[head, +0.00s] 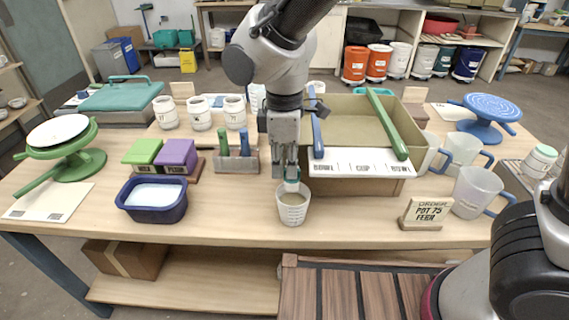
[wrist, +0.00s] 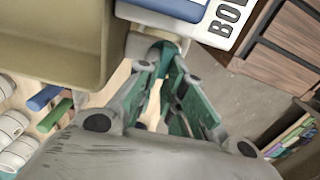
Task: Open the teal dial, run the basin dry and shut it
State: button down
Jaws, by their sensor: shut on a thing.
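The teal dial (head: 292,186) is at the basin's front left, low down, mostly covered by my fingers. My gripper (head: 287,172) points down and is shut on the dial; in the wrist view its fingers (wrist: 165,62) close around the teal part. A white measuring cup (head: 292,212) stands directly below the dial and holds some tan liquid. Whether liquid is flowing is hidden.
A blue bar (head: 317,130) and a green bar (head: 386,122) lean across the basin. Right are clear jugs (head: 476,192) and an order sign (head: 427,212). Left are a tool block (head: 236,162), a navy tub (head: 152,198) and green and purple blocks. The bench front is mostly clear.

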jog(key=c, duration=1.8)
grip_release()
notch_tip(320, 180, up, 12)
